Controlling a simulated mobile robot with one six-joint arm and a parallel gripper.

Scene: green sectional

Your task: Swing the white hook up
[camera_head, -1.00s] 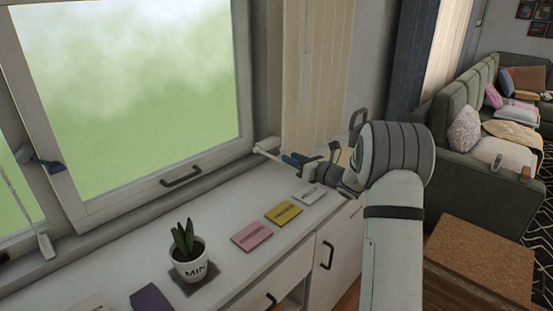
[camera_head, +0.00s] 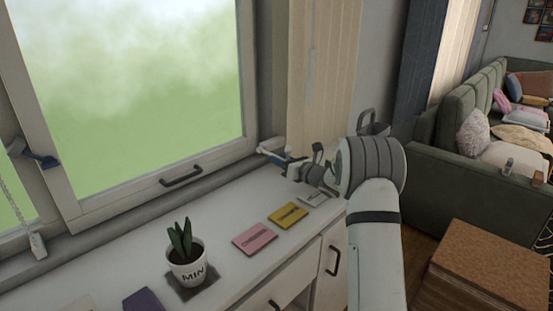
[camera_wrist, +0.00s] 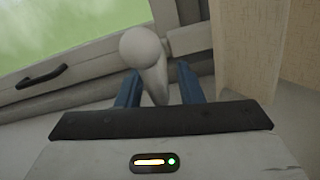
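The white hook is a pale arm with a round knob end (camera_wrist: 143,47) in the wrist view. It sticks out from the right side of the window frame, and in the head view only its tip (camera_head: 266,149) shows past my gripper. My gripper (camera_head: 280,157) is at the hook, just above the right end of the sill. In the wrist view its two blue fingers (camera_wrist: 157,88) are apart, one on each side of the hook's shaft. The fingers do not appear closed on it. My wrist hides part of the hook in the head view.
The window (camera_head: 130,90) has a dark handle (camera_head: 181,177) on its lower frame. A potted plant (camera_head: 187,268), a pink card (camera_head: 254,239) and a yellow card (camera_head: 288,215) lie along the white counter (camera_head: 222,217). Vertical blinds (camera_head: 325,80) hang right of the hook.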

